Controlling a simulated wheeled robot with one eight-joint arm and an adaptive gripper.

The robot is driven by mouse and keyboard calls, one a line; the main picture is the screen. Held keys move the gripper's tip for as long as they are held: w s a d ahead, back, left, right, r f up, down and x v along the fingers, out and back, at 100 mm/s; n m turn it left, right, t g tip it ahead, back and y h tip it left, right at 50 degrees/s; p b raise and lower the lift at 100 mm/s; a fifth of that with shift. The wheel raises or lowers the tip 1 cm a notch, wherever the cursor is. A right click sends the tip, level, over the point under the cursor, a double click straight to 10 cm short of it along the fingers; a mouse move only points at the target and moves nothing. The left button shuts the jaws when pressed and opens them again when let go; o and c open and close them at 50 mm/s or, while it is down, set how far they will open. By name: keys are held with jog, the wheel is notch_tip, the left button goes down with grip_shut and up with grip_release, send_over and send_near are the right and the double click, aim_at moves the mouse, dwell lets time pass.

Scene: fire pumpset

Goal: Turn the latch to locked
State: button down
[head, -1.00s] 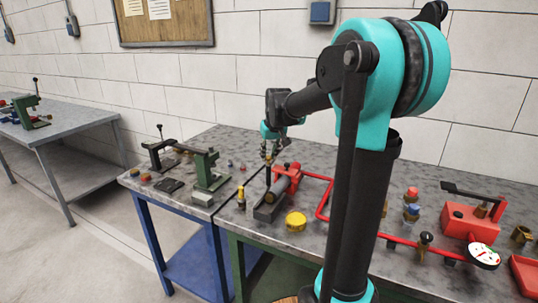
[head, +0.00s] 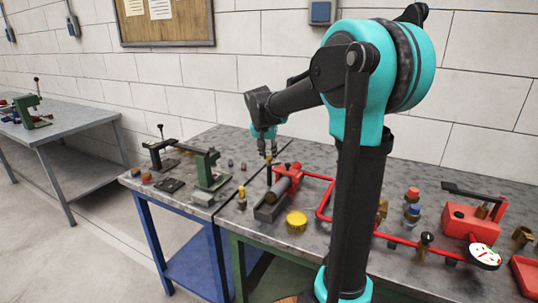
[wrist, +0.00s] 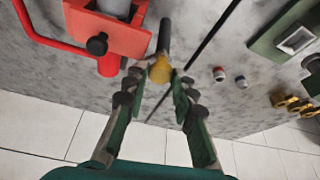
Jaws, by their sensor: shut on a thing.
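A dark lever with a yellow knob (wrist: 160,69) at its end shows in the wrist view; I take it to be the latch. Its dark bar (wrist: 164,38) runs up the picture beside a red block (wrist: 110,30). My gripper (wrist: 158,76) is shut on the knob, one finger on each side. In the head view my gripper (head: 268,152) points down behind the red clamp-like fitting (head: 290,169). A dark upright lever (head: 269,174) stands just below its fingertips. The fingers hide part of the knob, and its lock position cannot be read.
Red piping (head: 320,205) runs along the bench to a red box (head: 468,222) and a gauge (head: 484,257). A yellow cap (head: 297,221) lies in front of the fitting. A green press (head: 208,172) stands left. Small caps (wrist: 219,73) lie on open bench in the wrist view.

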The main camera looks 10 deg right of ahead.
jog(key=m, duration=0.2)
jog(key=m+g+h, duration=0.1)
jog(key=m, duration=0.2)
jog(key=shift+w+a+m+h, duration=0.15)
jog(key=shift+a+m+h, duration=0.05)
jog(key=shift+m+h, duration=0.1)
jog(key=m+g, duration=0.1)
jog(key=m, duration=0.1)
jog(key=m+g, duration=0.1)
jog(key=m, duration=0.2)
jog(key=shift+w+h, duration=0.15)
jog(key=shift+h, duration=0.15)
jog(key=c, duration=1.3)
grip_release()
jog(key=shift+o, duration=0.2)
jog(key=w+v, duration=0.1)
jog(key=v, duration=1.1)
jog(key=shift+s, duration=0.35)
